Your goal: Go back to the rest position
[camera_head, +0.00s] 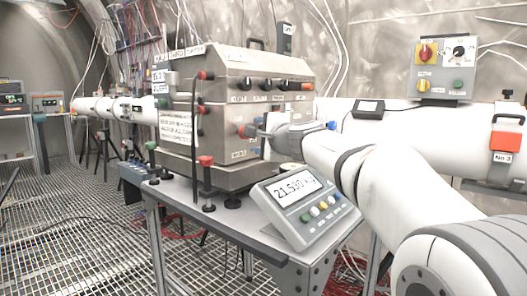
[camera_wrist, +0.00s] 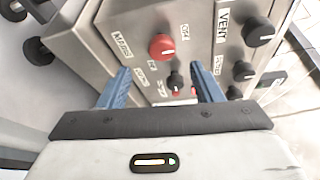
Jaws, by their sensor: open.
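My gripper (camera_wrist: 160,70) is open in the wrist view, with its two blue fingers apart and nothing held between them. It faces a steel cabinet (camera_wrist: 120,22) panel. A red knob (camera_wrist: 162,46) and a small black knob (camera_wrist: 175,82) show between and beyond the fingers. Whether the fingertips touch the panel I cannot tell. In the head view my white arm reaches in from the right, and my gripper (camera_head: 262,132) is at the right end of the steel cabinet (camera_head: 180,120), partly hidden by my wrist.
A scale display (camera_head: 305,207) stands at the front of the table (camera_head: 215,220), below my arm. A control box (camera_head: 443,68) with knobs sits on the white pipe (camera_head: 405,112) behind my arm. A red clamp (camera_head: 506,140) is at the far right. Grated floor (camera_head: 70,225) lies open at left.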

